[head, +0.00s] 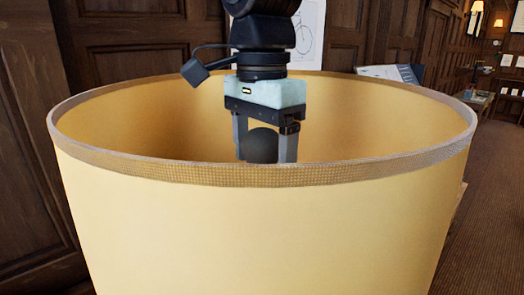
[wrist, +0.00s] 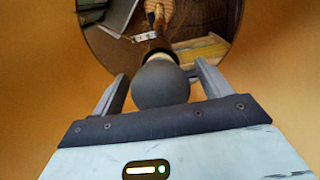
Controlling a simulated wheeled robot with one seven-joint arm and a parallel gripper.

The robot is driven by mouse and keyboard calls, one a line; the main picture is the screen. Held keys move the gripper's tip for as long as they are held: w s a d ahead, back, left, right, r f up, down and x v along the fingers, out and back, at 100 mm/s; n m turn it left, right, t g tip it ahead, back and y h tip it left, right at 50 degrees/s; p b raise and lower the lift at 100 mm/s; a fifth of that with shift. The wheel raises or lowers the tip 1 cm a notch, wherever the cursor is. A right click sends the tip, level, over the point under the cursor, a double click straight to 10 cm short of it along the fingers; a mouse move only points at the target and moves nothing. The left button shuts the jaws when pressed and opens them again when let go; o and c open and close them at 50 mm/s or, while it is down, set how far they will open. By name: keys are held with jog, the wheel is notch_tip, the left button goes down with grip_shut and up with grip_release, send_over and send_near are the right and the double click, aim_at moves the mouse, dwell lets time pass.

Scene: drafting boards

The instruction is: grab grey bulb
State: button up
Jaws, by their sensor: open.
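The grey bulb (head: 262,146) is round and dark grey and sits inside a large cream lampshade (head: 270,225). In the head view its lower part is hidden behind the shade's front rim. My gripper (head: 265,158) reaches down into the shade from above, with one finger on each side of the bulb. In the wrist view the bulb (wrist: 160,84) lies between the two open fingers of my gripper (wrist: 162,75). A gap shows beside the bulb there, and I cannot tell whether either finger touches it. The bulb's base meets a socket on a stem beyond it.
The shade's wall surrounds my gripper on all sides, with its rim (head: 255,176) above the fingertips. Through the shade's far opening the wrist view shows the stem and blurred things below. Dark wood panelling (head: 125,55) stands behind, and a brown floor (head: 490,190) lies at right.

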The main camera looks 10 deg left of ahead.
jog(key=c, duration=0.9)
jog(key=shift+r, duration=0.1)
